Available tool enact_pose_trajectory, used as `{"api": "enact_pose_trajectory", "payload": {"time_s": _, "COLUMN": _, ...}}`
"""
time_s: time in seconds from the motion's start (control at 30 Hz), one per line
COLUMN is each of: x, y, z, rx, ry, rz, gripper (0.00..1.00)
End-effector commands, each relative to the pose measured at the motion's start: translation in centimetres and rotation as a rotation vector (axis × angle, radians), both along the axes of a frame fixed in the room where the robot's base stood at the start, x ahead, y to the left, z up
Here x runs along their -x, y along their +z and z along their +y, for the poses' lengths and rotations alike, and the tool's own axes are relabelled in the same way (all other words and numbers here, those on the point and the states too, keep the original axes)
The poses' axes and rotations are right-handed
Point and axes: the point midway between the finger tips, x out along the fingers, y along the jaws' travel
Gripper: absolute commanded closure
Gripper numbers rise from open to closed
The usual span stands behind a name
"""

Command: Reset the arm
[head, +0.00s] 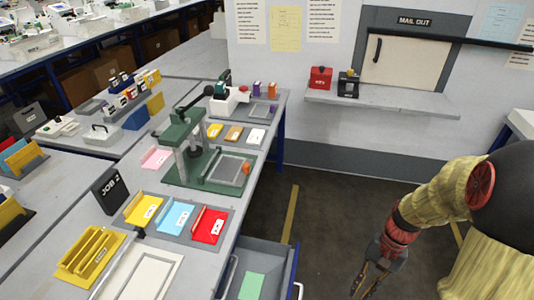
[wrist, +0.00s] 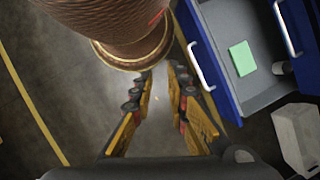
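My arm comes in from the right in the head view, with my gripper (head: 371,280) hanging low over the dark floor, to the right of the bench and its open drawer. In the wrist view my gripper (wrist: 161,82) shows two yellow-and-black fingers with a clear gap between them. Only floor shows in the gap, and nothing is held. The fingers touch nothing that I can see.
An open drawer (head: 273,255) holds a green pad (head: 251,287), also seen in the wrist view (wrist: 242,58). The bench carries a green press (head: 187,150) and colored trays (head: 176,218). A mail-out shelf (head: 385,98) is on the back wall. Floor around my gripper is clear.

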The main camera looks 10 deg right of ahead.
Motion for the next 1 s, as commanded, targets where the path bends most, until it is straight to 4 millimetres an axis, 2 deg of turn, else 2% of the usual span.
{"api": "enact_pose_trajectory", "payload": {"time_s": 0.03, "x": -0.2, "y": 1.8, "z": 0.4, "rx": 0.033, "ry": 0.057, "rz": -0.046, "gripper": 0.84}}
{"api": "enact_pose_trajectory", "payload": {"time_s": 0.1, "x": -0.3, "y": 3.8, "z": 0.9, "rx": 0.075, "ry": 0.133, "rz": -0.101, "gripper": 0.84}}
{"api": "enact_pose_trajectory", "payload": {"time_s": 0.37, "x": -0.1, "y": 11.0, "z": 3.4, "rx": 0.226, "ry": 0.369, "rz": -0.305, "gripper": 0.84}}
{"api": "enact_pose_trajectory", "payload": {"time_s": 0.7, "x": 1.2, "y": 20.0, "z": 8.1, "rx": 0.371, "ry": 0.566, "rz": -0.602, "gripper": 0.84}}
{"api": "enact_pose_trajectory", "payload": {"time_s": 0.9, "x": 1.7, "y": 24.6, "z": 10.8, "rx": 0.403, "ry": 0.637, "rz": -0.767, "gripper": 0.84}}
{"api": "enact_pose_trajectory", "payload": {"time_s": 1.0, "x": 1.9, "y": 25.6, "z": 11.8, "rx": 0.403, "ry": 0.667, "rz": -0.807, "gripper": 0.84}}
